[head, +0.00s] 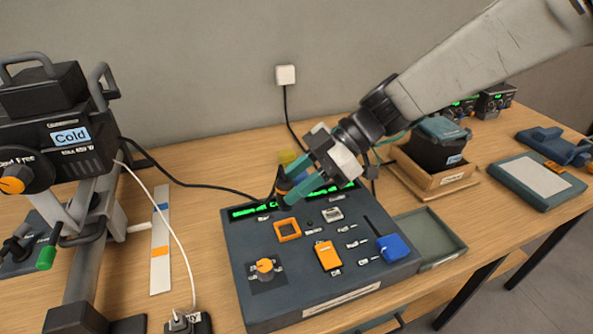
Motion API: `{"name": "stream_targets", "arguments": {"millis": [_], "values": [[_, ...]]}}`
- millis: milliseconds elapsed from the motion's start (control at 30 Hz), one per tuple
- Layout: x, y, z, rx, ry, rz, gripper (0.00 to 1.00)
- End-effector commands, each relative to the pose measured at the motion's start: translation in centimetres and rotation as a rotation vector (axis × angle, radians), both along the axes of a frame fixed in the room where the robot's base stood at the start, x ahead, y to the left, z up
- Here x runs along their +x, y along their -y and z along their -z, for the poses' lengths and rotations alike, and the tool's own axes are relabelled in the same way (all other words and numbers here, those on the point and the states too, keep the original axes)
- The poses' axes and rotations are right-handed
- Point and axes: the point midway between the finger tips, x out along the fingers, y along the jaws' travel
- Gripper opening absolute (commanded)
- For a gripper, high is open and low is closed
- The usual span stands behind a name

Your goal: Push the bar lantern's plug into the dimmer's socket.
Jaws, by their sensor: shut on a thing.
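My gripper (285,184) reaches in from the upper right, its teal fingers shut on a small dark plug (281,178) with an orange band. The plug is held above the back edge of the dark dimmer box (262,312), and the fingers partly hide it. A black cable (205,182) runs from behind the lantern marked "Cold" (70,136) to near the plug; its join is unclear. On the dimmer's top, an orange square frame (288,230), which may be the socket, lies in front of the plug, apart from it. A grey fitting (332,214) sits right of the frame.
The dimmer also bears an orange knob (265,267), an orange switch (328,255) and a blue fader cap (393,248). A green tray (430,232) adjoins its right side. A marked white strip (160,230) lies left.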

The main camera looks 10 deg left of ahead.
Motion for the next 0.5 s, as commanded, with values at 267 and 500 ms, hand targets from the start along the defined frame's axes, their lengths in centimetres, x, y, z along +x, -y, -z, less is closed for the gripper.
{"name": "stream_targets", "arguments": {"millis": [267,500], "values": [[0.0,0.0,2.6,-0.001,-0.004,0.001,0.04],[-0.1,-0.1,4.3,0.000,-0.003,-0.002,0.04]]}}
